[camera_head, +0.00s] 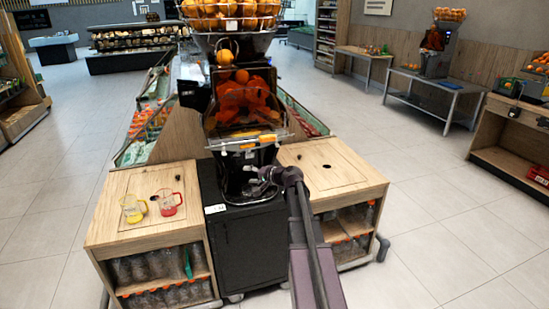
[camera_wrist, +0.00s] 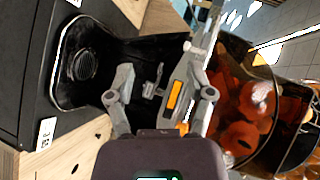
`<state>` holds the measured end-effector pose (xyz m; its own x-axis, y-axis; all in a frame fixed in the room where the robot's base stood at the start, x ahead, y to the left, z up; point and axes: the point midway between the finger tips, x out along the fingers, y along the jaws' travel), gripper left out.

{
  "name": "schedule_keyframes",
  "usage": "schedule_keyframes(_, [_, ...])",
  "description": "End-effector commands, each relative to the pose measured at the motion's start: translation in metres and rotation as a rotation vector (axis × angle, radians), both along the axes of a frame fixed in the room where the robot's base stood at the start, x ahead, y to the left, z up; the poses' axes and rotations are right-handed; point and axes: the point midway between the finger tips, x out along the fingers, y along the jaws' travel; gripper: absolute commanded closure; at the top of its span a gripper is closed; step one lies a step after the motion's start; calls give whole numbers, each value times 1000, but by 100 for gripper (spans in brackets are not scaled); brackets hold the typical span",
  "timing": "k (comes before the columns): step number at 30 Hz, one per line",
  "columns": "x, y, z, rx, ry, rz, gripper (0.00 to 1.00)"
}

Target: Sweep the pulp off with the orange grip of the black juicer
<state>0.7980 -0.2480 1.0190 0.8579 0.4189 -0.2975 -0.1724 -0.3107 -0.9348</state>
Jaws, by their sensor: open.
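The black juicer (camera_head: 208,100) stands at the centre of the head view, with orange-red fruit behind its clear front. An orange grip (camera_head: 249,146) shows on the pale bar across the lower front; in the wrist view it is an orange strip (camera_wrist: 174,95). A second orange part (camera_head: 268,138) shows near the bar's right end. My gripper (camera_head: 262,180) is open and empty in front of the juicer, below the bar. In the wrist view my gripper (camera_wrist: 160,65) has its fingers spread, the strip showing between them. Contact cannot be told. I cannot make out any pulp.
A metal tap (camera_wrist: 155,85) is close by, between the fingers in the wrist view. A yellow mug (camera_head: 131,211) and a red mug (camera_head: 169,203) stand on the left wooden counter (camera_head: 110,228). The right wooden counter (camera_head: 335,180) is mostly clear. Oranges fill the top basket (camera_head: 228,42).

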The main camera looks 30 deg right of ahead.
Motion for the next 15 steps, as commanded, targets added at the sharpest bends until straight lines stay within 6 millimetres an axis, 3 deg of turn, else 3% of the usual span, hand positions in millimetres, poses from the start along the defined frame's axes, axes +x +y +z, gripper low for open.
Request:
schedule_keyframes(1, [-11,31,-10,-46,37,57,31])
schedule_keyframes(6, [-45,109,-45,-221,176,238,31])
schedule_keyframes(15, [-129,204,-98,-541,429,521,31])
